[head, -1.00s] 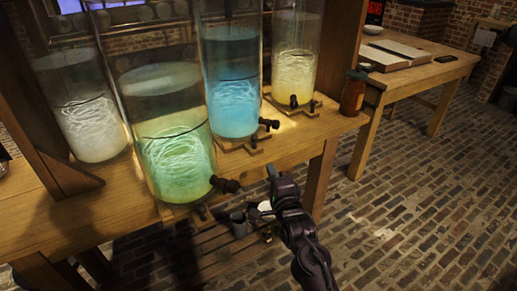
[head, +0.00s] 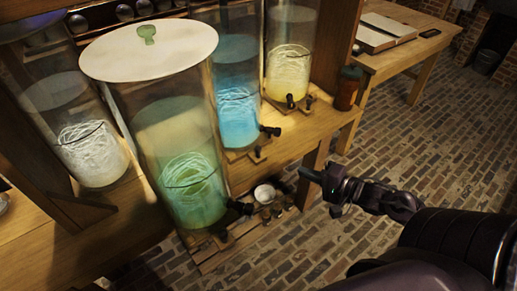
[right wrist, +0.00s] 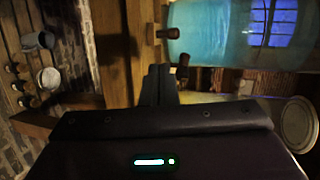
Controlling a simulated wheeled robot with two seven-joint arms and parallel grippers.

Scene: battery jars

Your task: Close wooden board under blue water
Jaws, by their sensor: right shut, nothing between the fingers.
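The blue water jar (head: 238,115) stands on the wooden table, between the green jar and the yellow jar. A small wooden board (head: 238,155) with a dark knob (head: 257,152) sticks out below its dark tap (head: 268,131). My right gripper (head: 308,173) is shut and empty, in front of the table and to the right of that board, apart from it. In the right wrist view the shut fingers (right wrist: 158,84) point toward the blue jar (right wrist: 225,35), which lies sideways in that picture. My left gripper is not in view.
The green jar (head: 190,185) with a pale lid (head: 150,48) stands nearest. A yellow jar (head: 288,72), a white jar (head: 92,150) and a brown bottle (head: 348,88) stand nearby. A low slatted shelf (head: 215,258) holds a white cup (head: 264,194). Brick floor is open at right.

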